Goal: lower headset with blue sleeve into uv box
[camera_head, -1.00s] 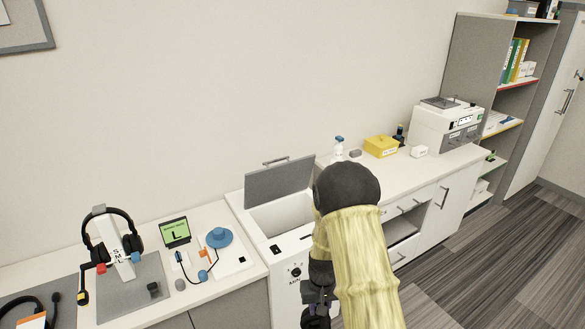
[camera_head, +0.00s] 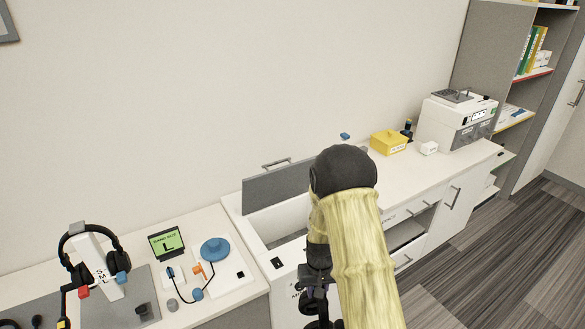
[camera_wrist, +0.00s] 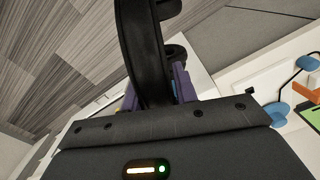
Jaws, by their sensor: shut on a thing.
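My gripper (camera_head: 316,284) hangs in front of the white UV box (camera_head: 262,258), partly hidden behind my forearm in the head view. The UV box's grey lid (camera_head: 275,188) stands raised, and its opening shows to the left of my arm. In the wrist view my gripper (camera_wrist: 157,88) is shut on the black band of a headset (camera_wrist: 143,40). A dark rounded part of this headset shows at the top. I cannot make out a blue sleeve on the held headset; most of it is out of view. The gripper is outside the box, near its front.
Another black headset (camera_head: 116,248) with red and blue parts is on a white stand at left. A green-screened display (camera_head: 166,242) and a blue disc (camera_head: 215,249) lie between stand and box. A yellow box (camera_head: 388,143) and white machine (camera_head: 457,122) stand on the right counter.

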